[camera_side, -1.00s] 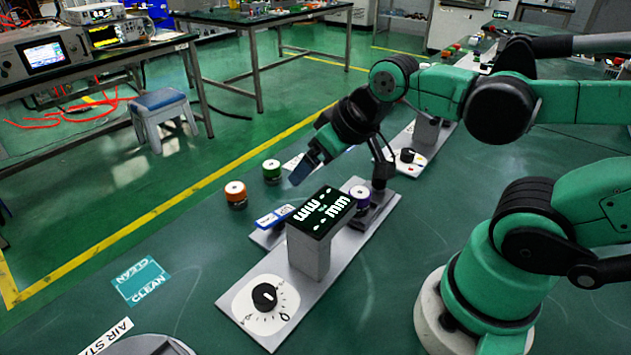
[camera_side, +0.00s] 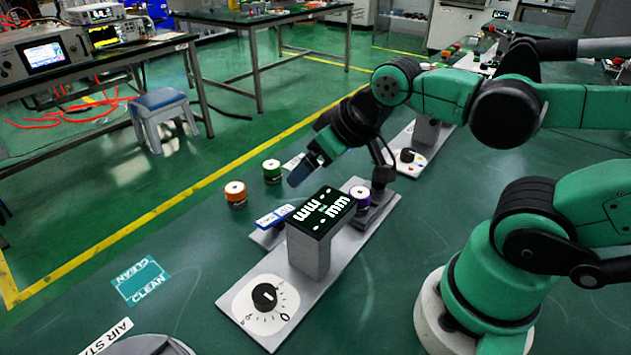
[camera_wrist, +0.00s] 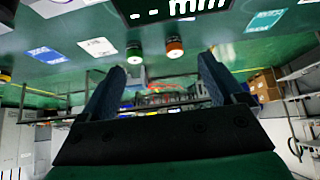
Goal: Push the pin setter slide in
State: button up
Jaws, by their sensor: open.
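The microwave generator is a grey plate (camera_side: 345,258) with a post that carries a dark display (camera_side: 322,211) showing "WW" and "mm". A black knob (camera_side: 265,296) sits at its near end. A blue-and-white labelled part (camera_side: 274,216) sticks out at the left of the post; I cannot tell whether it is the pin setter slide. A purple-ringed cylinder (camera_side: 360,197) stands on the plate behind the display. My gripper (camera_side: 303,172) is above and behind the display, apart from the generator. In the wrist view its blue fingers (camera_wrist: 160,85) are spread with nothing between them.
An orange-ringed cylinder (camera_side: 236,193) and a green-ringed cylinder (camera_side: 271,170) stand on the green table left of the generator. A teal "CLEAN" label (camera_side: 141,281) lies at the front left. A second grey device (camera_side: 425,140) stands behind. The table between label and generator is clear.

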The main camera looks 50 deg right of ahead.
jog(key=shift+c, duration=1.4)
jog(key=shift+d, duration=0.35)
jog(key=s+d+f+m+g, duration=0.1)
jog(key=d+f+m+g, duration=0.1)
jog(key=d, duration=0.3)
jog(key=d+f+m+g, duration=0.2)
jog(key=d+m, duration=0.1)
jog(key=d, duration=0.2)
jog(key=s+d+f+m+g, duration=0.1)
jog(key=d+f+m+g, duration=0.1)
jog(key=d, duration=0.3)
jog(key=shift+s+d+m+g, duration=0.3)
jog(key=shift+s+g, duration=0.05)
jog(key=shift+g, duration=0.15)
jog(key=shift+d+f, duration=0.15)
jog(key=shift+f, duration=0.1)
jog(key=shift+s+f, duration=0.1)
jog(key=shift+f, duration=2.55)
grip_shut()
